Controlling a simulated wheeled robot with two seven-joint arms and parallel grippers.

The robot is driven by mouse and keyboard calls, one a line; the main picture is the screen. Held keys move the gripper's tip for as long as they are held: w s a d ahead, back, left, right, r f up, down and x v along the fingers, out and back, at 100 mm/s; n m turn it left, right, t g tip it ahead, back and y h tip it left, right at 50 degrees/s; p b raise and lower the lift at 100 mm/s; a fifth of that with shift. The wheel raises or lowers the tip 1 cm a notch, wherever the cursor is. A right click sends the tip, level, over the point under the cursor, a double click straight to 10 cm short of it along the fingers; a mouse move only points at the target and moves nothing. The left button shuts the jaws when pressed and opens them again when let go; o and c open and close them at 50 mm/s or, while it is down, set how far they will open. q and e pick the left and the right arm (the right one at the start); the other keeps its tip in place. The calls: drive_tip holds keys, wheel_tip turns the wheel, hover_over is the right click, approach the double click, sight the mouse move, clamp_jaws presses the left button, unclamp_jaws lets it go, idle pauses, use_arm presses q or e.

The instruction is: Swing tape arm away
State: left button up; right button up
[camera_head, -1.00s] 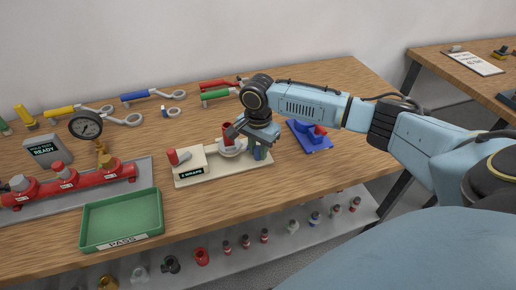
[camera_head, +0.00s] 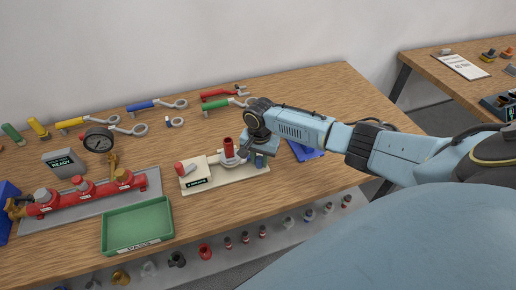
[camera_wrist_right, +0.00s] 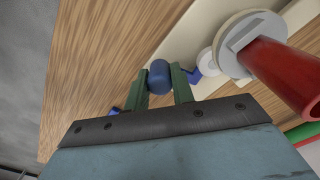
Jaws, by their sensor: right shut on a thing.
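A cream wrapping fixture (camera_head: 200,182) with a small display sits on the table, a red-tipped lever at its left end. A red cylinder (camera_head: 228,149) stands upright on its round grey spindle plate; both show large at the right of the right wrist view (camera_wrist_right: 285,75). My right gripper (camera_head: 260,158) is at the fixture's right end, beside the red cylinder. In the right wrist view its green fingers are shut around a blue knob (camera_wrist_right: 159,77), seemingly the tape arm's handle. The arm under it is mostly hidden. My left gripper is not in view.
A green tray (camera_head: 138,226) lies at the front left. Wrenches with coloured handles lie along the back.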

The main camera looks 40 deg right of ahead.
drive_tip(key=shift+d+r+n+p, duration=0.1)
drive_tip(key=shift+d+n+p, duration=0.1)
drive_tip(key=shift+n+p, duration=0.2)
drive_tip(key=shift+d+n, duration=0.35)
drive_tip(key=shift+n, duration=0.35)
drive_tip(key=shift+w+d+n+p, duration=0.2)
drive_tip(key=shift+d+n, duration=0.2)
drive_tip(key=shift+n, duration=0.55)
drive_tip(key=shift+w+d+n+p, duration=0.15)
drive_tip(key=shift+d+n, duration=0.2)
drive_tip(key=shift+n, duration=0.6)
drive_tip(key=shift+d, duration=0.1)
drive_tip(key=o, duration=1)
wheel_tip(320, 180, up, 13)
drive_tip(key=shift+r+p, duration=0.15)
drive_tip(key=shift+p, duration=0.3)
